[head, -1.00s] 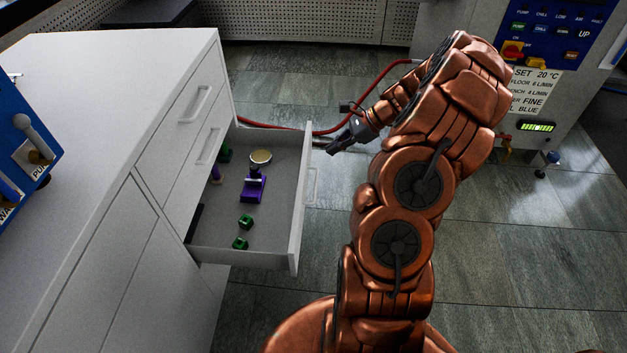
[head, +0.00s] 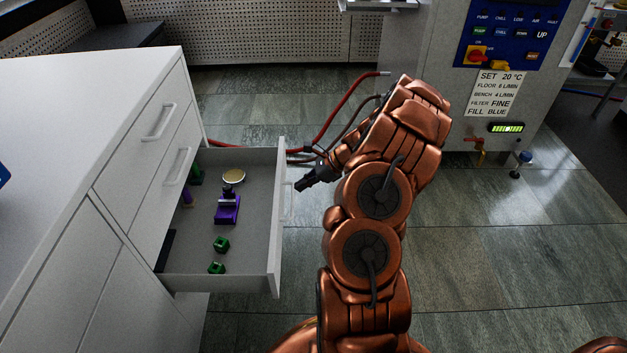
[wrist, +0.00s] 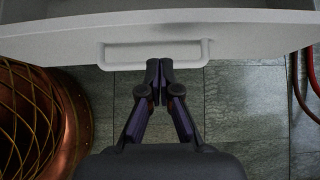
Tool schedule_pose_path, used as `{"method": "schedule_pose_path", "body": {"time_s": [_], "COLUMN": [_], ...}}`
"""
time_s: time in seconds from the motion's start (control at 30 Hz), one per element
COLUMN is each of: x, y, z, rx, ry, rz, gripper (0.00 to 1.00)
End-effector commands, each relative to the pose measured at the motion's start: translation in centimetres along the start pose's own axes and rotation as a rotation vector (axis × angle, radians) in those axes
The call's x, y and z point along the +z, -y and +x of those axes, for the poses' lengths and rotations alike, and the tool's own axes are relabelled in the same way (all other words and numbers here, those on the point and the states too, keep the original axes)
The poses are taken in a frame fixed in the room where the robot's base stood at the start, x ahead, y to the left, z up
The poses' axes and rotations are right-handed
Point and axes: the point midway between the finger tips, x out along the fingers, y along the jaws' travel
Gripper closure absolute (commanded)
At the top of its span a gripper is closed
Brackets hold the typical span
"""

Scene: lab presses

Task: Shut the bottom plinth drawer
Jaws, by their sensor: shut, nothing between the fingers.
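The bottom plinth drawer (head: 277,240) stands pulled out from the white cabinet in the head view, its inside open to view. Its front and bar handle (head: 288,201) face right, and in the wrist view the drawer front (wrist: 60,42) and handle (wrist: 152,43) span the top. My gripper (head: 299,186) is beside the front, close to the handle. In the wrist view my gripper (wrist: 160,62) is shut and empty, its fingertips at the handle's lower edge. I cannot tell whether they touch it.
The drawer holds a purple part (head: 228,209), a round cream-topped item (head: 234,176) and green pieces (head: 221,244). Closed drawers (head: 160,122) sit above. A red hose (head: 345,105) runs behind my arm. A machine with a blue panel (head: 510,38) stands at right. Tiled floor (head: 480,250) is clear.

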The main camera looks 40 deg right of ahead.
Motion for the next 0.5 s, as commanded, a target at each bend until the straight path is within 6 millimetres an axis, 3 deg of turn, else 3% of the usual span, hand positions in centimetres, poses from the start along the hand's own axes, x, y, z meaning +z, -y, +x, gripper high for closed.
{"method": "schedule_pose_path", "body": {"time_s": [0.2, 0.5], "x": [1.9, 2.8], "y": [-0.1, -0.1], "z": [2.3, 3.1], "rx": [0.004, 0.004], "ry": [0.001, 0.001], "rz": [-0.002, 0.001], "gripper": [1.00, 1.00]}}
